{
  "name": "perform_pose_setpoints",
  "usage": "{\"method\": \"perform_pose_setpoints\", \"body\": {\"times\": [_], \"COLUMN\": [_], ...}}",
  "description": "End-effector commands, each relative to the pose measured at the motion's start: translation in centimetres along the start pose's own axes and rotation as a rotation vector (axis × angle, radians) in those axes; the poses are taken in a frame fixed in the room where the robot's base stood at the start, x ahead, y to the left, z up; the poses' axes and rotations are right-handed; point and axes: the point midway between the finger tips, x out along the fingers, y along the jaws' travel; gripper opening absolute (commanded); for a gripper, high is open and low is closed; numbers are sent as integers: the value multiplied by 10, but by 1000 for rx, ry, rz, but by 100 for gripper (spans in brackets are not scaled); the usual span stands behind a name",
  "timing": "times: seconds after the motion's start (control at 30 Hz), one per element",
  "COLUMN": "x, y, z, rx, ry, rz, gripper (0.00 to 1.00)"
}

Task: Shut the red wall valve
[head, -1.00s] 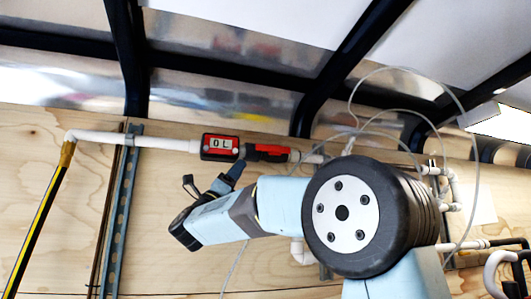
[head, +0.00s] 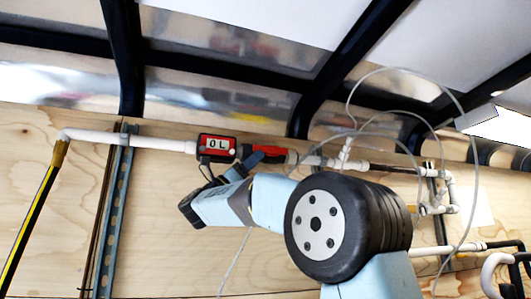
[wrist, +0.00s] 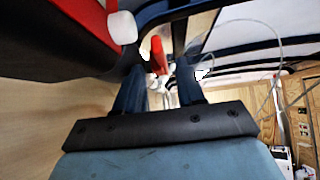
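The red wall valve (head: 275,153) sits on the white pipe along the plywood wall, just right of a red and black meter (head: 217,147) reading "0 L". My gripper (head: 247,160) is up against the left part of the valve in the head view and partly covers it. In the wrist view, my gripper (wrist: 160,75) has its two blue fingers apart. A red piece (wrist: 158,55), which looks like the valve's handle, shows between the fingers. I cannot tell whether they touch it. The meter's red and black body (wrist: 75,30) fills the upper left there.
The white pipe (head: 150,142) runs left from the meter to a black and yellow pole (head: 35,215). A metal strut (head: 115,215) stands on the wall. Thin clear hoses and more white pipes (head: 432,208) are at right. The plywood below the meter is mostly clear.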

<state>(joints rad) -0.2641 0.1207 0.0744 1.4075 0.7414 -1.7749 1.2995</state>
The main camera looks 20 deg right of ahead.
Motion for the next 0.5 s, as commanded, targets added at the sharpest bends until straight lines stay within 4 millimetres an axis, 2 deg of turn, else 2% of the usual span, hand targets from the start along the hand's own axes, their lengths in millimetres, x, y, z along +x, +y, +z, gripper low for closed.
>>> {"method": "perform_pose_setpoints", "body": {"times": [0.2,0.5], "x": [32,48], "y": [0,0], "z": [0,0], "rx": [0,0], "ry": [0,0], "rz": [-1,0], "gripper": [38,38]}}
